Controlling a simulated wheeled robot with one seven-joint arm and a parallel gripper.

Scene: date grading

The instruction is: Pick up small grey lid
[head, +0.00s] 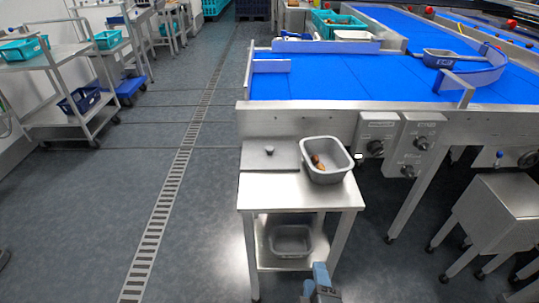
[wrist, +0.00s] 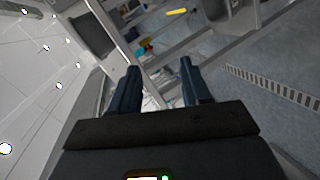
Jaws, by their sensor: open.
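The grey lid (head: 257,160) lies flat on the back left of a small steel table (head: 270,190) in the head view. In the head view a blue part of my arm shows at the bottom edge, in front of the table and well away from the lid. I cannot make out the lid in the wrist view.
Another grey tub (head: 291,241) sits on the table's lower shelf. The blue conveyor (head: 340,78) and its control boxes (head: 377,134) stand behind the table. The floor (head: 95,225) on the left is open, with a drain grate.

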